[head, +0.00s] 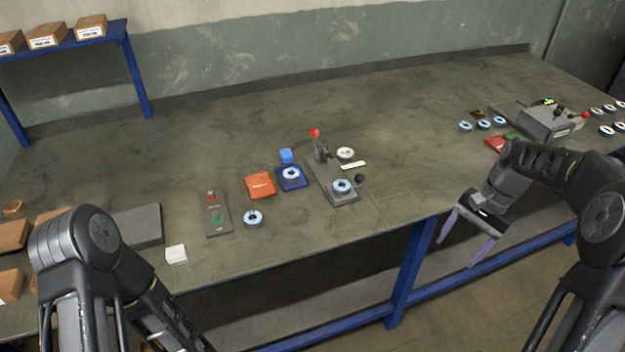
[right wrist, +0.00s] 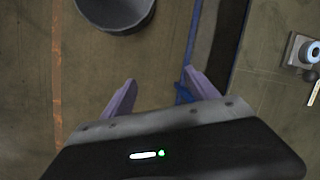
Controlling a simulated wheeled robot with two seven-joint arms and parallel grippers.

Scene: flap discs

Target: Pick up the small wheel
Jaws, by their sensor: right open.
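Several small blue-and-white wheels lie on the workbench (head: 150,210), and I cannot tell which is the small wheel. One wheel (head: 253,217) lies on the bare bench top near the front edge. Another wheel (head: 291,173) sits on a dark blue square tray (head: 303,184). A third wheel (head: 341,186) sits on a grey fixture (head: 345,199); it also shows at the right edge of the right wrist view (right wrist: 312,52). My right gripper (head: 457,253) is open and empty, off the bench's front edge, right of these wheels. My left arm shows at lower left; its gripper is out of view.
A red-knobbed lever (head: 315,133) rises behind the fixture. A grey machine (head: 550,121) stands at the right. A grey bin (right wrist: 115,14) stands on the floor.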

